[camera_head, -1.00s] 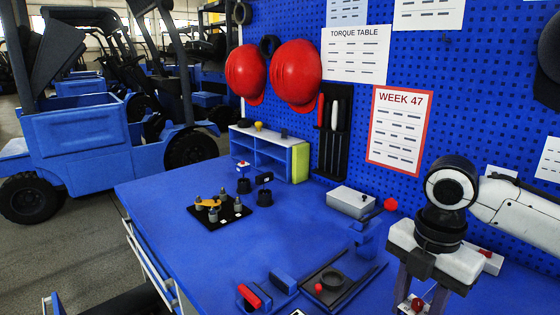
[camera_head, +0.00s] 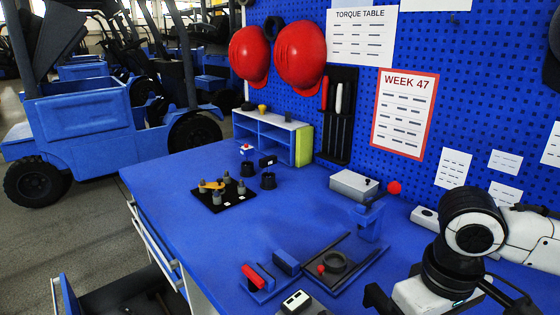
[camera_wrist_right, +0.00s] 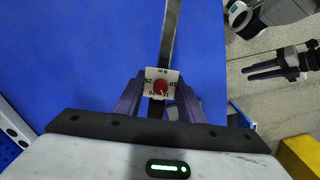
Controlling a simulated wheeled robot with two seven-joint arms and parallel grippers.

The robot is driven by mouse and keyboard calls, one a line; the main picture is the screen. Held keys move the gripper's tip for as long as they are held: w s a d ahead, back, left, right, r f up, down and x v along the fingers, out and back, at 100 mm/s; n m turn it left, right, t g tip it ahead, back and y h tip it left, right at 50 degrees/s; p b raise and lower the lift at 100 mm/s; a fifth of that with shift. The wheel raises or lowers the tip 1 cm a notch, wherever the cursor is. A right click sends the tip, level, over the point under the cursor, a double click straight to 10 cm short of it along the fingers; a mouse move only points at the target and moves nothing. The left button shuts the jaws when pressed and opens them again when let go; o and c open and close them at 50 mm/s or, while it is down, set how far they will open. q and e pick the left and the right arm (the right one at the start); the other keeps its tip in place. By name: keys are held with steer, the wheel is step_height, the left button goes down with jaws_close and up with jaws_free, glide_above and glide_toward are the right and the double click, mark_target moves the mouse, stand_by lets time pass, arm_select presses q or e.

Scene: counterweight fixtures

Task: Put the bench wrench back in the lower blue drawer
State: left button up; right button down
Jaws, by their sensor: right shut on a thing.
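My right gripper (camera_wrist_right: 160,92) is shut on the bench wrench. In the right wrist view the wrench shows as a grey metal bar (camera_wrist_right: 171,35) with a white dial plate and red knob (camera_wrist_right: 160,88) between the fingers. The bar points away over the blue surface.
The bench top (camera_head: 190,165) holds a black plate with several pegs (camera_head: 222,195), a grey box (camera_head: 353,185), a blue fixture (camera_head: 369,220), a black tray (camera_head: 345,272) and a red-handled block (camera_head: 255,278). A blue shelf (camera_head: 272,138) stands behind. The front-left bench top is clear.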

steer(key=m, duration=0.1)
steer(key=s+m, duration=0.1)
steer(key=m, duration=0.1)
steer(key=shift+s+a+f+m, duration=0.2)
steer(key=shift+s+f+m, duration=0.05)
steer(key=shift+s+m, duration=0.05)
stand_by(0.4)
